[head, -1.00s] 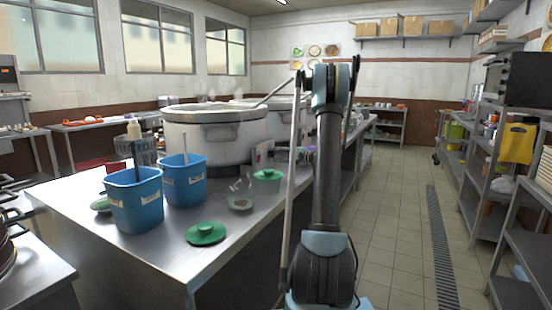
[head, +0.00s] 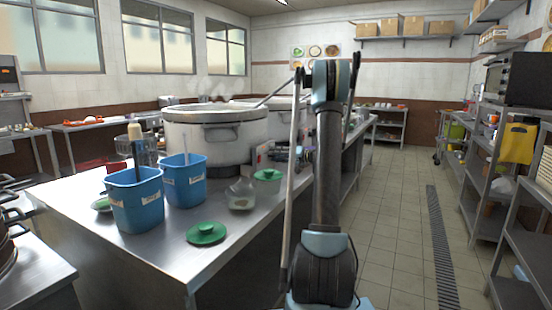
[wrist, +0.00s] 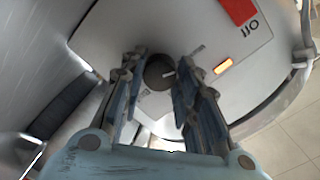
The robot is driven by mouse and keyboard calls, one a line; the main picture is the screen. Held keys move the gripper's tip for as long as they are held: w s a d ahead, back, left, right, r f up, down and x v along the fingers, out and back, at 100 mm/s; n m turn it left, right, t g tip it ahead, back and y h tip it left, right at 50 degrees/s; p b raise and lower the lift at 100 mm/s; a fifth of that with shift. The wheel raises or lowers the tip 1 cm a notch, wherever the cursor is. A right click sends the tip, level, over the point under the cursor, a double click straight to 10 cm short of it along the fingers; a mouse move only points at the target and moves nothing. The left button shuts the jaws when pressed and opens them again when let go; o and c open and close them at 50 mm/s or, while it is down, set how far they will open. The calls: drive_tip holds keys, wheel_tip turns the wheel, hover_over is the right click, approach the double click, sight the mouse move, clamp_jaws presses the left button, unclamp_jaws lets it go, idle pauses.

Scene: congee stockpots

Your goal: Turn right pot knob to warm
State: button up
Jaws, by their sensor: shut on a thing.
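In the wrist view a dark round knob (wrist: 158,72) sits on a pale metal control panel (wrist: 115,45). My gripper (wrist: 158,80) has its two blue-grey fingers on either side of the knob and is shut on it. The knob's pointer is not clear. In the head view a big pot (head: 215,135) stands on the counter, with a second pot (head: 290,104) behind it to the right, partly hidden by my arm. The knob cannot be made out there.
Blue buckets (head: 136,205), a green lid (head: 206,233), a clear bowl (head: 241,195) and a small green-lidded container (head: 268,175) stand on the steel counter (head: 165,258). A tiled aisle (head: 395,215) is free to the right, with shelves beyond.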

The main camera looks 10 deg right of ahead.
drive_tip(key=shift+s+a+f+n, duration=0.1)
drive_tip(key=shift+f+n, duration=0.05)
drive_tip(key=shift+n, duration=0.15)
drive_tip(key=o, duration=1.1)
drive_tip(key=shift+c, duration=0.2)
drive_tip(key=shift+d, duration=0.2)
drive_tip(key=f+v, duration=0.1)
drive_tip(key=v, duration=1)
drive_tip(key=shift+s+d+r, duration=0.2)
drive_tip(key=shift+r, duration=0.35)
